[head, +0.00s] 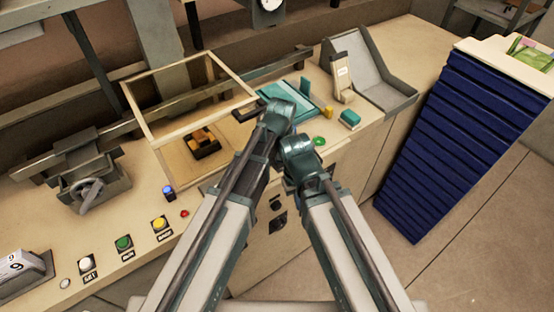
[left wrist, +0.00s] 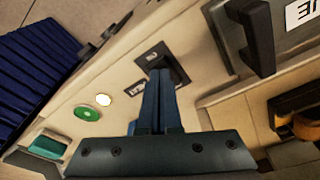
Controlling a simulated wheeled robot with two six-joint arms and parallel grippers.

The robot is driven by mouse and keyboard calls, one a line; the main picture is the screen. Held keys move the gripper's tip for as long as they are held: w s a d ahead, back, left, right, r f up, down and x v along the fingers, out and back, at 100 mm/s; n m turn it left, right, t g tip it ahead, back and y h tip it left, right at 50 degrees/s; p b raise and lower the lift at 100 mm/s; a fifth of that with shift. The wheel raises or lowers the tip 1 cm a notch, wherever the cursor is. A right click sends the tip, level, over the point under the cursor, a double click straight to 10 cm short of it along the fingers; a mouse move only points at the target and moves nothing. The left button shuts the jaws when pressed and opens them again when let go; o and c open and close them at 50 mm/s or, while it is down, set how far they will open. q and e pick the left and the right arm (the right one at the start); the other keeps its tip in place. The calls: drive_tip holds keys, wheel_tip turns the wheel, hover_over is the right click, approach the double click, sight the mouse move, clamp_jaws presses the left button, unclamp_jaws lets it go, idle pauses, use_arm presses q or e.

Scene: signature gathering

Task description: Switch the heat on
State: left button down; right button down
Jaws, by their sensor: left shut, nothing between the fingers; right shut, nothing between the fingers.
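In the left wrist view, a dark switch-like fitting (left wrist: 153,57) stands on a dark plate on the beige counter, with a small label (left wrist: 138,86) beside it that I cannot read. My left gripper (left wrist: 159,76) is shut and empty, its tips right at this fitting; I cannot tell whether they touch. In the head view my left gripper (head: 278,110) is over the counter, and its arm hides the fitting. My right gripper (head: 300,150) is shut and empty, just below and right of the left one. Its fingertips are hard to make out.
A green disc (head: 319,140), a teal block (head: 349,118) and a yellow piece (head: 328,112) lie right of my grippers. An open wooden frame (head: 150,122) stands left. White, green and yellow buttons (head: 160,223) line the front left. A blue slatted stack (head: 450,140) stands right.

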wheel_tip(320, 180, up, 7)
drive_tip(key=p, duration=0.6)
drive_tip(key=shift+f, duration=0.1)
idle(0.5)
